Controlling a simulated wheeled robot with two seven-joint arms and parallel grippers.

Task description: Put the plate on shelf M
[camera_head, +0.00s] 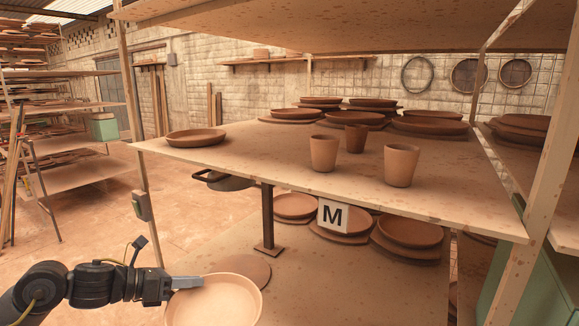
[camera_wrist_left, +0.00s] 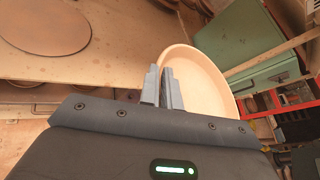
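A pale clay plate (camera_head: 216,303) is at the bottom of the head view, tilted, below and in front of the shelf board. My left gripper (camera_head: 188,283) is shut on its rim, and the left wrist view shows the plate (camera_wrist_left: 215,75) held at the fingers (camera_wrist_left: 162,88). Shelf M (camera_head: 250,168) is the wooden board above, with a white M sign (camera_head: 335,215) at its front edge. A brown plate (camera_head: 195,137) sits at its left end and several plates stand at its back. My right gripper is not in view.
Three clay cups (camera_head: 324,153) stand on the right half of shelf M. Its front left-middle is bare. A lower shelf holds several plates (camera_head: 410,230). Wooden posts (camera_head: 545,180) and an upper board (camera_head: 340,25) frame the shelf. A dark-handled pan-like object (camera_head: 228,182) sits under its left edge.

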